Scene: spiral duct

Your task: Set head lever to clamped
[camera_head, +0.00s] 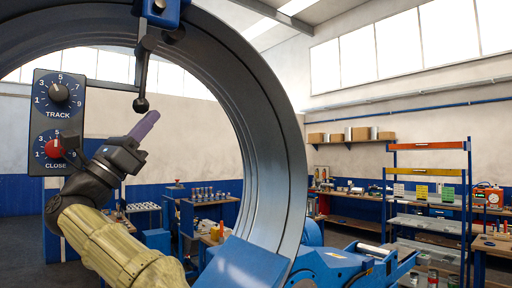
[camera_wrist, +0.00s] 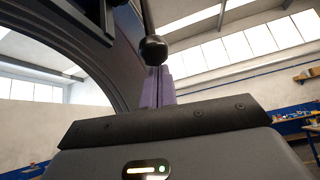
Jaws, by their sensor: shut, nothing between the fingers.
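The head lever (camera_head: 143,72) is a dark arm hanging from a blue clamp block (camera_head: 160,12) at the top of the large grey ring. It ends in a black ball knob (camera_head: 141,104). In the wrist view the ball knob (camera_wrist: 153,50) appears just beyond my fingertips, with the lever rod rising above it. My gripper (camera_head: 152,115) has purple fingers, which are shut and empty. The fingertips are close to the knob, slightly below and right of it in the head view. Whether they touch it I cannot tell. The purple fingers also show in the wrist view (camera_wrist: 158,84).
A dark control panel (camera_head: 58,120) with a TRACK dial and a red CLOSE dial hangs left of my gripper. The large ring (camera_head: 268,120) curves around the right. Blue machine parts (camera_head: 335,268) lie below right. Shelves (camera_head: 430,146) and benches stand farther back.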

